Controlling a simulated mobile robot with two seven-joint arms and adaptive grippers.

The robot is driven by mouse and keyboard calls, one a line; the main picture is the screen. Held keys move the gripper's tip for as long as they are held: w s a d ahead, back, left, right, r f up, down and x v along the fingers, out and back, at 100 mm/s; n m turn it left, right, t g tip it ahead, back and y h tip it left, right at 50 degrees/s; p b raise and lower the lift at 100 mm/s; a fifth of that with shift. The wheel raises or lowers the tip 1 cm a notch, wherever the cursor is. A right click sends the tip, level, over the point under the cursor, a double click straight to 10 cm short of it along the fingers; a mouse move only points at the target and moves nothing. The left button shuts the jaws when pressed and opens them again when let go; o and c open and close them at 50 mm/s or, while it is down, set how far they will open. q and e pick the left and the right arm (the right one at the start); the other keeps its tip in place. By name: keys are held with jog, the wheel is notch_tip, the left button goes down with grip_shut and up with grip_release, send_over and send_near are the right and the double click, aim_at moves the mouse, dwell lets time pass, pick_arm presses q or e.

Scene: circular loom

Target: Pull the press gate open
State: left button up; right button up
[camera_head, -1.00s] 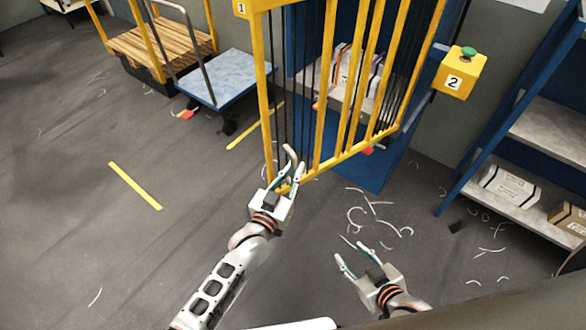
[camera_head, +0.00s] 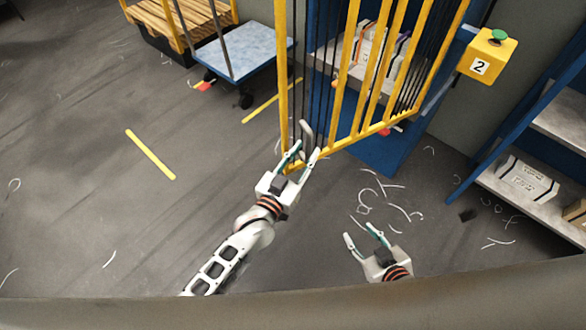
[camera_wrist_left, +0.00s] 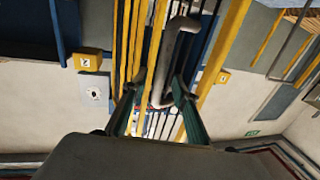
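The press gate (camera_head: 341,95) is a frame of yellow bars in front of the blue press (camera_head: 385,160). It stands at an angle to the press. Its grey bar handle (camera_head: 306,130) is at the gate's lower left. My left gripper (camera_head: 304,153) is at this handle, fingers apart on either side of it. My right gripper (camera_head: 363,234) is open and empty, low over the floor.
A blue-topped cart (camera_head: 240,55) and a wooden pallet stack (camera_head: 180,20) stand behind, left of the gate. The floor at left is clear.

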pick_arm(q)
jog(key=v, duration=0.9)
